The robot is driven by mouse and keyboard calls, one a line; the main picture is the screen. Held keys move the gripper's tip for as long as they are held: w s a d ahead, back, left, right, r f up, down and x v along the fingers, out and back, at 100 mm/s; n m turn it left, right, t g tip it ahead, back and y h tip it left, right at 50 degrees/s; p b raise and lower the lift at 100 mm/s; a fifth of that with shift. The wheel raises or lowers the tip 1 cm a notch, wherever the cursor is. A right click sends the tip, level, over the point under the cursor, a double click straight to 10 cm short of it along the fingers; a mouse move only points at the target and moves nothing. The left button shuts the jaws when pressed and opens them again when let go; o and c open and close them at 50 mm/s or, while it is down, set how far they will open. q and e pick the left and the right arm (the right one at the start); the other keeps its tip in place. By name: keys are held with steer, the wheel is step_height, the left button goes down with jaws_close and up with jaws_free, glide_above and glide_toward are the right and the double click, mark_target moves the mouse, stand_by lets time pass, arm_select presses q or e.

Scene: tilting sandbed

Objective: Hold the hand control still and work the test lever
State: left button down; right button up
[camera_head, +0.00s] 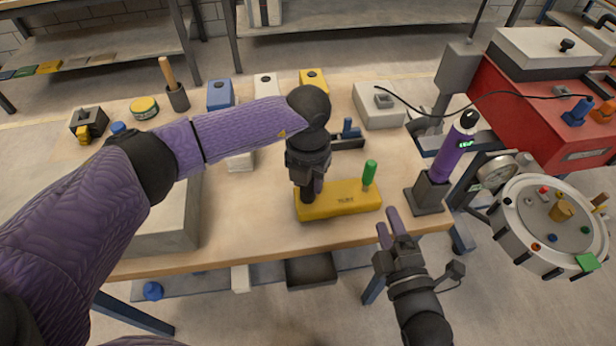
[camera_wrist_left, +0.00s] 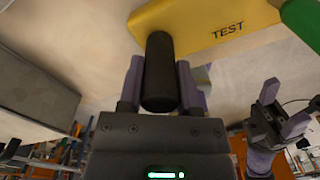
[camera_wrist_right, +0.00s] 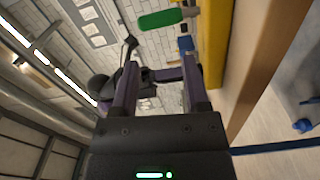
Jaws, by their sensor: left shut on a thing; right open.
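The hand control is a yellow body (camera_head: 345,202) marked TEST, lying on the bench near its front edge. It also shows at the top of the left wrist view (camera_wrist_left: 205,24). A black grip (camera_wrist_left: 160,72) sticks out of it, between the fingers of my left gripper (camera_head: 312,186), which is shut on it. A green test lever (camera_head: 369,172) stands on the yellow body's right part; it shows in the right wrist view (camera_wrist_right: 162,19) too. My right gripper (camera_head: 392,230) is open and empty, at the bench's front edge, apart from the lever.
A purple cylinder on a dark stand (camera_head: 430,193) is right of the hand control. A round white panel (camera_head: 520,250) and a gauge (camera_head: 494,172) lie farther right. A grey box (camera_head: 165,225) sits on the left. Blue, white and yellow blocks line the bench's back.

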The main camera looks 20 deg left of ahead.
steer(key=shift+c, duration=0.5)
steer(key=w+a+r+m, duration=0.1)
steer(key=w, duration=0.1)
steer(key=w+a+r+m, duration=0.1)
steer(key=w+r, duration=0.1)
steer(key=w+a+r+m, duration=0.1)
steer(key=w+r, duration=0.1)
steer(key=shift+w+a+r+g+y, duration=0.1)
steer(key=shift+w+a+g+y, duration=0.1)
steer(key=shift+g+y, duration=0.15)
jaws_close()
steer(key=w+a+r+m+g+h, duration=0.1)
steer(key=a+m+g, duration=0.15)
steer(key=g, duration=0.25)
steer(key=w+a+r+m+g+h, duration=0.1)
steer(key=w+a+r+m+g, duration=0.15)
steer(key=g, duration=0.35)
steer(key=s+d+r+m+g+h, duration=0.3)
steer(key=d+h, duration=0.2)
step_height(320, 180, down, 6)
steer(key=shift+d+r, duration=0.1)
steer(key=shift+d, duration=0.05)
steer(key=shift+n, duration=0.3)
steer(key=shift+f, duration=2.05)
